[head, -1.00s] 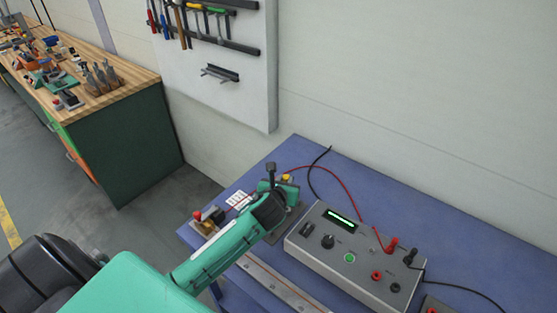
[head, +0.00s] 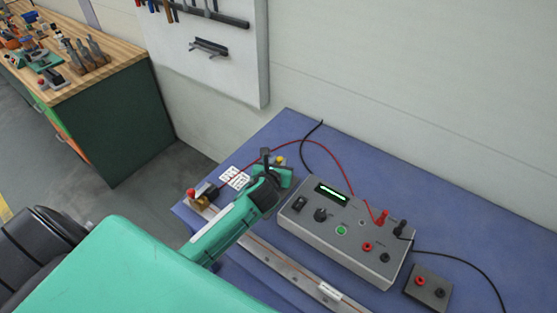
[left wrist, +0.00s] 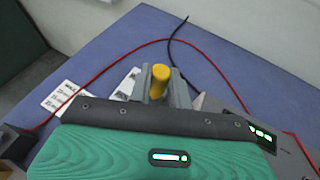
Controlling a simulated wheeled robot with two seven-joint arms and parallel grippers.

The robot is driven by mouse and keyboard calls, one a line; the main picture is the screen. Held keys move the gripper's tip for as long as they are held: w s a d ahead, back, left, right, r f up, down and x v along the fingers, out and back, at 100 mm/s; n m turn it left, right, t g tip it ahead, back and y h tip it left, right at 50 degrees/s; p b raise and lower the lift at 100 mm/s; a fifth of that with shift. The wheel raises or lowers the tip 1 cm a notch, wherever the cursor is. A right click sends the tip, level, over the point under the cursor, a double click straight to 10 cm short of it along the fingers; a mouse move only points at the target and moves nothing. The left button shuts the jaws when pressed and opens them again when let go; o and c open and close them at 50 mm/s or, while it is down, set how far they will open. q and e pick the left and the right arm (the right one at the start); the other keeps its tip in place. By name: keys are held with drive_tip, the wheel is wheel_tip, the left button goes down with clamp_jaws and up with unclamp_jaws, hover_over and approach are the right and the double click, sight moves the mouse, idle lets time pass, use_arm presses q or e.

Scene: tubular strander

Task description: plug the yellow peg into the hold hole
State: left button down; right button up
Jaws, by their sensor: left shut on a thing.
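The yellow peg (left wrist: 160,80) stands up between the grey fingers of my left gripper (left wrist: 163,90) in the left wrist view. The left gripper is shut on it. In the head view the yellow peg (head: 280,160) shows as a small spot just past my left gripper (head: 277,168), over the back left part of the blue table (head: 290,135). The peg's lower end is hidden by the gripper. I cannot make out the hold hole in either view. My right gripper is in neither view.
A grey control box (head: 340,230) with knobs, sockets and plugged leads stands right of the gripper. A red cable (head: 325,148) arcs behind it. A red-knobbed fixture (head: 200,193) and a white label card (head: 235,177) lie left. A small socket box (head: 428,287) is front right.

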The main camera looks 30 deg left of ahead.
use_arm(q)
drive_tip(key=shift+f+b, duration=1.1)
drive_tip(key=shift+f, duration=1.35)
drive_tip(key=shift+p, duration=0.4)
drive_tip(key=shift+p, duration=0.6)
drive_tip(key=shift+f+b, duration=0.7)
drive_tip(key=shift+f, duration=0.95)
drive_tip(key=c, duration=1.2)
unclamp_jaws()
